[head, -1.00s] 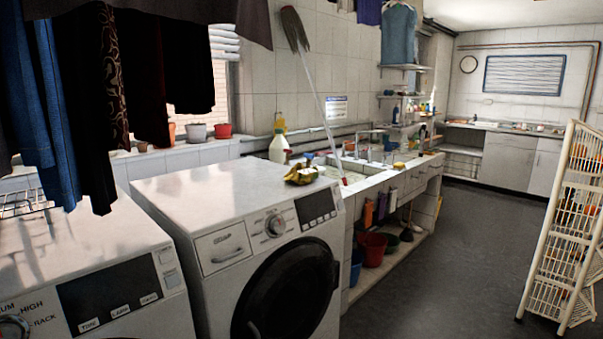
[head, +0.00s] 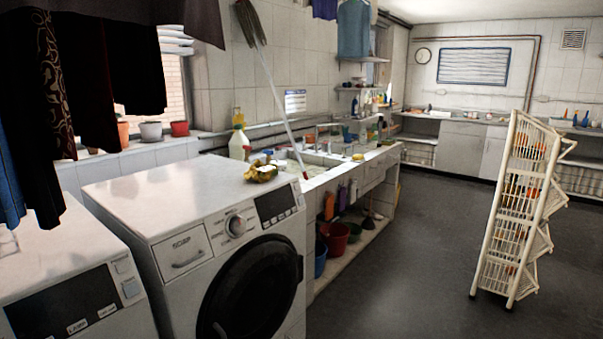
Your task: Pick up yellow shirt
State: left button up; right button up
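A small crumpled yellow and dark cloth-like item (head: 261,172) lies on top of the white washing machine, near its back right edge. I cannot tell for sure that it is the yellow shirt. No other yellow garment shows clearly. Neither of my grippers is in view.
The washing machine (head: 190,200) stands front left beside another machine (head: 75,275). Dark clothes (head: 95,75) hang above them. A tiled sink counter (head: 345,170) runs behind, with a mop (head: 270,85) leaning there. A white rack (head: 520,200) stands right. Dark floor (head: 410,260) between is clear.

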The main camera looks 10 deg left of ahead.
aim_at(261, 172)
jog(key=z, duration=0.05)
jog(key=i, duration=2.6)
jog(key=u, duration=2.65)
